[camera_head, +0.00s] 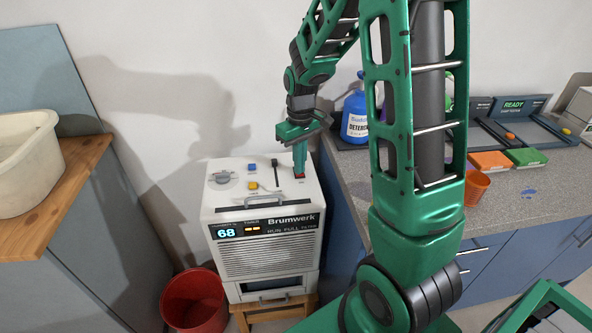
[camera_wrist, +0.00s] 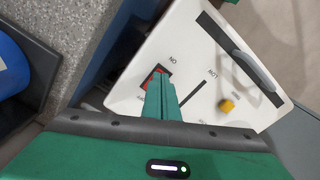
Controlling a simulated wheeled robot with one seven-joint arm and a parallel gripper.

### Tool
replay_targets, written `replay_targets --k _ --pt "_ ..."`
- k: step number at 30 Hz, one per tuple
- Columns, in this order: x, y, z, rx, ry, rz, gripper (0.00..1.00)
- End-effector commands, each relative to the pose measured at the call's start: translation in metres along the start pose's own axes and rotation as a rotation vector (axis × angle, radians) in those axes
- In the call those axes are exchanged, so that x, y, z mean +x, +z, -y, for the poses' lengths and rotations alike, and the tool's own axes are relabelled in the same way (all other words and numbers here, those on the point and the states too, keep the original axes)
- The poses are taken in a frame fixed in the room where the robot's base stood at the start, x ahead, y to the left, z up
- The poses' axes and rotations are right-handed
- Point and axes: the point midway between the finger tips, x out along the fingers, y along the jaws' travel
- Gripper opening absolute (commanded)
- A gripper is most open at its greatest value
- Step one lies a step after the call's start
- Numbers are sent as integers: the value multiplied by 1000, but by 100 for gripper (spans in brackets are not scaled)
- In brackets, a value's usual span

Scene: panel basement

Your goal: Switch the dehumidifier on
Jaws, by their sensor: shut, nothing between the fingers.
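The dehumidifier (camera_head: 266,255) is a white box marked Brumwerk, with a grille and a lit display (camera_head: 227,233) reading 68. Orange lamps glow beside the display. On its top are a grey knob (camera_head: 223,177), a blue button (camera_head: 252,164), a yellow button (camera_head: 252,185) and a dark slider slot. A red switch (camera_wrist: 147,80) in a dark frame sits near the label ON. My gripper (camera_head: 299,171) is shut and empty, pointing down with its fingertips at the red switch. In the wrist view the fingers (camera_wrist: 158,82) partly cover the switch; I cannot tell whether they touch it.
The dehumidifier stands on a wooden stool (camera_head: 243,313). A red bucket (camera_head: 195,302) is at its left. A counter at right holds a blue detergent bottle (camera_head: 355,118), an orange cup (camera_head: 476,187) and trays. A cream basin (camera_head: 25,160) rests on a wooden shelf at left.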

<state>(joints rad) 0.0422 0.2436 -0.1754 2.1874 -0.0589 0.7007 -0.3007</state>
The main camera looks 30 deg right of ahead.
Motion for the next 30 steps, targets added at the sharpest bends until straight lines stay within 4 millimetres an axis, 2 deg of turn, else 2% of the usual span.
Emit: replay_targets --k 30 --pt "-65 0 0 0 0 -1 0"
